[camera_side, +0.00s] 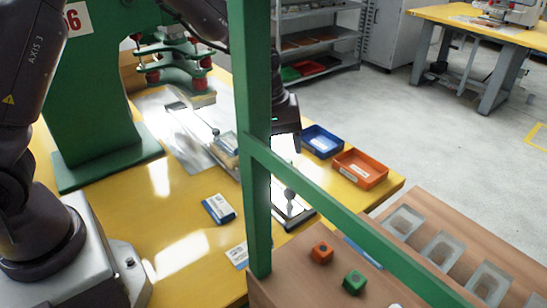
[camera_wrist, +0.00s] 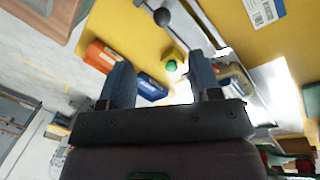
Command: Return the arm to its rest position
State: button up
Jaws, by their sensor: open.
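My gripper (camera_side: 287,140) shows in the side view just right of the green post, above the yellow table, and the post hides part of it. In the wrist view my gripper (camera_wrist: 162,76) has its two blue-grey fingers well apart. Nothing is held between them. My arm reaches in from the upper left of the side view, partly behind the green frame.
A blue bin (camera_side: 322,143) and an orange bin (camera_side: 361,169) sit at the table's right edge. A slide with a dark ball knob (camera_side: 290,194) lies below the gripper. The green frame (camera_side: 350,210) stands in front. A green press (camera_side: 95,100) stands left. Wooden bench holds coloured cubes and clear trays.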

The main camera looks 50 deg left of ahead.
jog(key=s+a+r+m+t, duration=0.2)
jog(key=s+r+m, duration=0.3)
jog(key=s+r, duration=0.4)
jog(key=s+a+r+m+t+y, duration=0.1)
jog(key=s+r+m, duration=0.4)
jog(key=s, duration=0.9)
jog(key=shift+a+r+m+t, duration=0.4)
jog(key=shift+a+r, duration=0.15)
jog(key=shift+r, duration=1.3)
